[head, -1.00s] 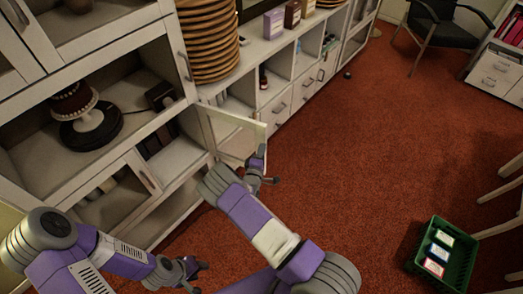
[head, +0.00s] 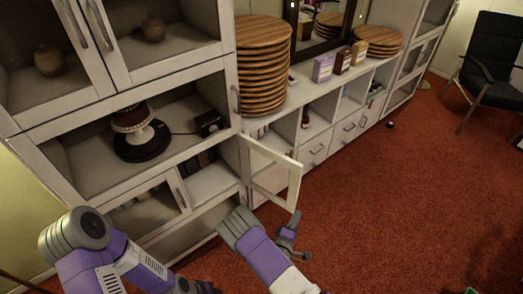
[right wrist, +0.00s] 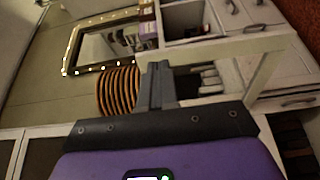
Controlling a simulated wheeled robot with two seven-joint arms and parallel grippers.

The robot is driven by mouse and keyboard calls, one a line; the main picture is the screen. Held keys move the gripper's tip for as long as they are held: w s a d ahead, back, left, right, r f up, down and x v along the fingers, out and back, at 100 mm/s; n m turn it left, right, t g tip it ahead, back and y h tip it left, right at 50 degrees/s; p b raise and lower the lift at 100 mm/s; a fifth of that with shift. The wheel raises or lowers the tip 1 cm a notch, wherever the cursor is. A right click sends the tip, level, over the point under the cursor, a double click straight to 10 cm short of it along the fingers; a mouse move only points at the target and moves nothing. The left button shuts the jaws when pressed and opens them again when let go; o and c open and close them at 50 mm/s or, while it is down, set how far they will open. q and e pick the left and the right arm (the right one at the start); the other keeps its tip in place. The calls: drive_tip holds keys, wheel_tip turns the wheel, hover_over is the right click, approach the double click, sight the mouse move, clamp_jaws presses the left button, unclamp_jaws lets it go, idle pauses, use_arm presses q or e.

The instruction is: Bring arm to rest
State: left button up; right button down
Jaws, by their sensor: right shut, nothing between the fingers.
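My right gripper (head: 290,238) is in front of the lower part of the white cabinet, just below the open glass cabinet door (head: 273,173). In the right wrist view its fingers (right wrist: 157,85) are together and empty, with the door frame right behind them. My left arm comes in at the lower left; its gripper (head: 195,287) is cut off by the bottom edge, so its jaws cannot be judged. A cake (head: 130,117) sits on a white stand above a round black turntable (head: 142,143) inside the open middle cabinet compartment.
The open door sticks out over the red carpet (head: 390,200) close to my right gripper. A stack of round wooden boards (head: 262,65) and small boxes (head: 323,68) stand on the low white cabinet. A black chair (head: 490,60) is at the right. The carpet between is clear.

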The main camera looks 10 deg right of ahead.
drive_tip(key=s+d+f+m+g+h, duration=0.1)
drive_tip(key=s+d+m+g+h, duration=0.2)
drive_tip(key=s+d+g, duration=0.45)
drive_tip(key=s+a+f+m+g+y, duration=0.2)
drive_tip(key=s+g, duration=0.4)
drive_tip(key=s, duration=0.2)
drive_tip(key=s+a+f+m+g+y, duration=0.1)
drive_tip(key=s+a+m+g+y, duration=0.15)
drive_tip(key=s+g, duration=0.4)
drive_tip(key=s+a+f+m+y, duration=0.1)
drive_tip(key=s+a+y, duration=0.1)
drive_tip(key=a+y, duration=0.35)
drive_tip(key=s+a+f+m+y, duration=0.1)
drive_tip(key=s+a+y, duration=0.25)
drive_tip(key=a, duration=0.35)
drive_tip(key=w+a+r+m+t+y, duration=0.1)
drive_tip(key=w+a+m+t+y, duration=0.2)
drive_tip(key=w+a+t+y, duration=0.2)
drive_tip(key=shift+w+a+r+t, duration=0.4)
drive_tip(key=shift+w+t, duration=0.4)
drive_tip(key=shift+w, duration=0.75)
drive_tip(key=shift+m, duration=0.25)
